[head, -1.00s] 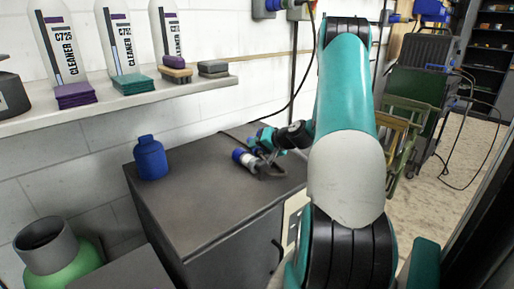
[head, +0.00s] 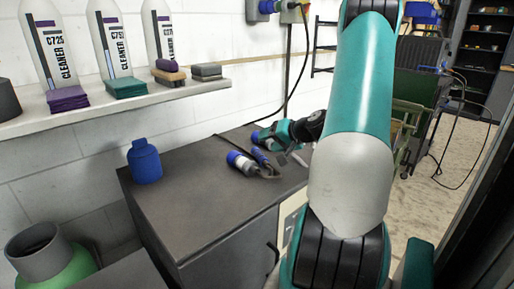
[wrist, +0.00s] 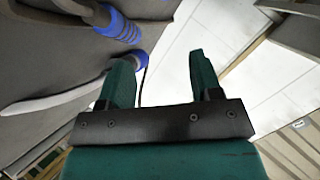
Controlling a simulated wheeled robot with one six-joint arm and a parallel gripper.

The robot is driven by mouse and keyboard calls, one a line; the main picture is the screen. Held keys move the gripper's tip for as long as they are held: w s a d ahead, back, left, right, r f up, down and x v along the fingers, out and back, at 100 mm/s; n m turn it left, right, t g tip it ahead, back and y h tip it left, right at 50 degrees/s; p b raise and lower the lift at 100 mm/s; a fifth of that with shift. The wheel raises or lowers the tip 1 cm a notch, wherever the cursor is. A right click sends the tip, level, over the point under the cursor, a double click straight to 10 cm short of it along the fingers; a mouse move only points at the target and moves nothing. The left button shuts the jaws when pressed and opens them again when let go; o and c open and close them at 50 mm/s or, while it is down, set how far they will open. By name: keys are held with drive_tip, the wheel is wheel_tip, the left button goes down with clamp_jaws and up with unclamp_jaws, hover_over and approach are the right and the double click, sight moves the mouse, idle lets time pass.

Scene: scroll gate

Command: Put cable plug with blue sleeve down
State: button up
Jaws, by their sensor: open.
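A cable plug with a blue sleeve and a pale body (head: 241,163) lies on the dark cabinet top (head: 195,205). A second blue part (head: 261,157) lies right beside it, and another bit of blue (head: 257,137) shows behind, by my gripper (head: 277,134). In the wrist view my gripper (wrist: 163,75) is open, with nothing between its two green fingers. There a ribbed blue sleeve (wrist: 120,27) lies beyond the left finger, apart from it. A second blue end (wrist: 140,60) shows just behind that fingertip; I cannot tell whether they touch.
A blue bottle (head: 145,161) stands at the cabinet's left. A shelf (head: 110,105) with cleaner bottles and sponges runs along the wall. A black cable (head: 287,92) hangs from a wall socket. The cabinet's front middle is clear.

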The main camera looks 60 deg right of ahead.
drive_tip(key=w+a+r+n+g+y, duration=0.2)
drive_tip(key=a+n, duration=0.1)
drive_tip(key=a, duration=0.6)
drive_tip(key=w+a+r+n+g+y, duration=0.1)
drive_tip(key=a+r+n+y, duration=0.15)
drive_tip(key=a, duration=0.65)
drive_tip(key=w+a+r+n+g+y, duration=0.2)
drive_tip(key=a+n, duration=0.1)
drive_tip(key=a, duration=0.6)
drive_tip(key=s+a+r+n+g, duration=0.1)
drive_tip(key=s+a+n+g, duration=0.2)
drive_tip(key=a, duration=0.5)
drive_tip(key=s+a+r+n+g, duration=0.1)
drive_tip(key=s+a+n+g, duration=0.2)
drive_tip(key=a, duration=0.4)
drive_tip(key=s+a+n+h, duration=0.1)
drive_tip(key=s+a+n, duration=0.1)
drive_tip(key=s, duration=0.4)
drive_tip(key=s+a+n+g+h, duration=0.1)
drive_tip(key=s+a+n, duration=0.1)
drive_tip(key=s+a, duration=0.3)
drive_tip(key=shift+s+a+r, duration=0.15)
drive_tip(key=shift+s+r, duration=0.05)
drive_tip(key=shift+s, duration=0.5)
